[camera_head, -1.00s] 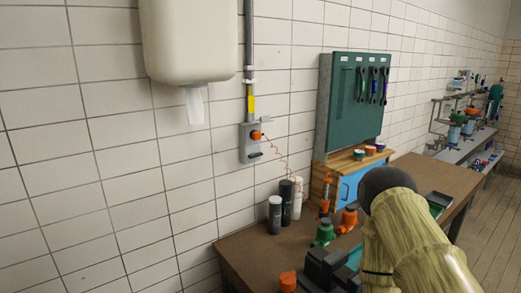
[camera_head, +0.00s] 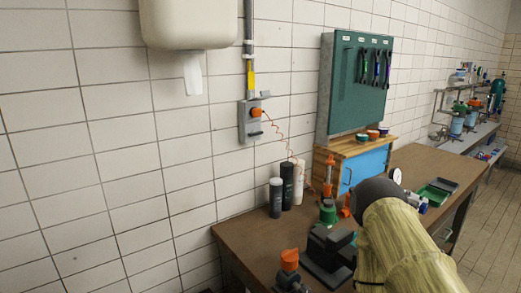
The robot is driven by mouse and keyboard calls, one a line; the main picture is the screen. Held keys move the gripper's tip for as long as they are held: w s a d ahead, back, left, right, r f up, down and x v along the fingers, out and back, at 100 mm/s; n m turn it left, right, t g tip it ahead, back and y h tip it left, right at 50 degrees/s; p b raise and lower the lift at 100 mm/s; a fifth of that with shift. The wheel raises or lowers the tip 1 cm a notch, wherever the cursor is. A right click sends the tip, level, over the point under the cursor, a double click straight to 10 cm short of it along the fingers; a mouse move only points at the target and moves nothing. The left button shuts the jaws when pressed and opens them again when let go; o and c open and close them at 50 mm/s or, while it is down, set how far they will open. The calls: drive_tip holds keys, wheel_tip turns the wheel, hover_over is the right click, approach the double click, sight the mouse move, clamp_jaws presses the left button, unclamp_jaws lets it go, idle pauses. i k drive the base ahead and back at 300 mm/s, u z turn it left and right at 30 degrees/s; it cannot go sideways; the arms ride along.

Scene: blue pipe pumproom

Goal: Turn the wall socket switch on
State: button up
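The wall socket (camera_head: 250,120) is a grey box on the white tiled wall, left of the green tool board. An orange round plug (camera_head: 256,112) sits in its upper part, with a coiled orange cord running down to the right. A small dark piece, which looks like the switch (camera_head: 256,134), sticks out low on the box. I cannot tell its setting. My arm (camera_head: 400,240), in a yellowish cover with a dark joint, is at the lower right, well away from the socket. My gripper is not visible.
A brown workbench (camera_head: 215,232) runs below the socket. Dark and white canisters (camera_head: 276,198), a black vise-like block (camera_head: 328,255) and orange-topped items (camera_head: 290,260) stand on it. A blue-fronted cabinet (camera_head: 368,168) stands under the tool board (camera_head: 350,100). A white dispenser (camera_head: 188,22) hangs at upper left.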

sight(253, 132)
drive_tip(key=u, duration=0.15)
drive_tip(key=i, duration=0.55)
drive_tip(key=u, duration=0.9)
